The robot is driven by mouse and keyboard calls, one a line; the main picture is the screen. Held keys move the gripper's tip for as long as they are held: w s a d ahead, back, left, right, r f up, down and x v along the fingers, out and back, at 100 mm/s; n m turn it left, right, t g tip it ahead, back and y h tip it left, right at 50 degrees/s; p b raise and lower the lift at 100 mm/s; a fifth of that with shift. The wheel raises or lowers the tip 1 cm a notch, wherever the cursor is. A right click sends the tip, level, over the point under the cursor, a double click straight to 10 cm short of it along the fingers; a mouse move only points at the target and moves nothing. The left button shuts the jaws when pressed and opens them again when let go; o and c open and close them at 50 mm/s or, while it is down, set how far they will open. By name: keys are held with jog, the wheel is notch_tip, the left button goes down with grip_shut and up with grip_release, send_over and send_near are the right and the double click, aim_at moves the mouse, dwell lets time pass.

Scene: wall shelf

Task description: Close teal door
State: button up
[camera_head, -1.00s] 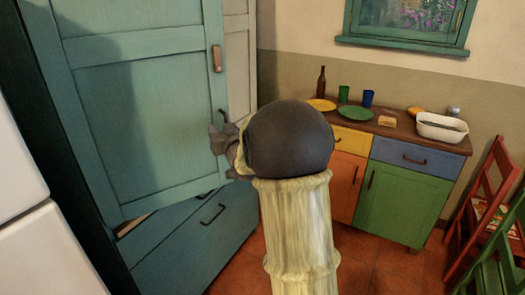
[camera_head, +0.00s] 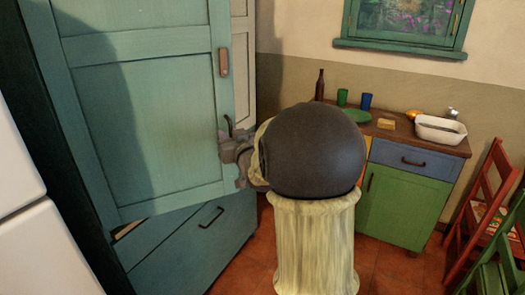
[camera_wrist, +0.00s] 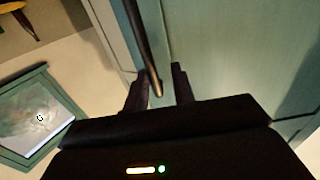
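The teal door (camera_head: 150,120) is a tall panelled cabinet door at the left of the head view. It stands ajar, at an angle over the teal drawer front below. A brown handle (camera_head: 223,62) sits near its right edge. My gripper (camera_head: 232,150) is at the door's right edge, below that handle. In the wrist view the door (camera_wrist: 230,50) fills the upper right. My gripper's two dark fingers (camera_wrist: 160,92) are apart there, close to the door edge. A dark bar (camera_wrist: 145,45) ends between them. Whether the fingers touch the door cannot be told.
The drawer (camera_head: 190,245) with a dark pull is below the door. A counter (camera_head: 390,135) with a basin and cups stands behind my arm. Red (camera_head: 485,185) and green chairs are at the right. A white surface (camera_head: 40,245) is close at the left.

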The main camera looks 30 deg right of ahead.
jog(key=s+d, duration=0.4)
jog(key=s, duration=0.7)
jog(key=shift+b, duration=0.3)
dwell(0.8)
jog(key=shift+f, duration=0.1)
jog(key=shift+w+f, duration=0.1)
jog(key=c, duration=0.5)
jog(key=a+f+g, duration=0.1)
jog(key=f, duration=0.1)
jog(key=a+f+g, duration=0.1)
jog(key=f+g, duration=0.1)
jog(key=f, duration=0.1)
jog(key=a+f+m+g+h, duration=0.1)
jog(key=f, duration=0.2)
jog(key=shift+s+a+f, duration=0.1)
jog(key=shift+s+a, duration=0.15)
jog(key=shift+a, duration=0.15)
grip_shut()
jog(key=s+a+f+n+g+y, duration=0.1)
jog(key=s+a+f+g+y, duration=0.1)
jog(key=s+a+f+g, duration=0.9)
jog(key=s+a+f, duration=0.2)
jog(key=s+f, duration=0.1)
jog(key=s, duration=0.1)
jog(key=shift+s+a+f+n, duration=0.15)
jog(key=shift+s+f+n, duration=0.15)
jog(key=shift+f, duration=0.1)
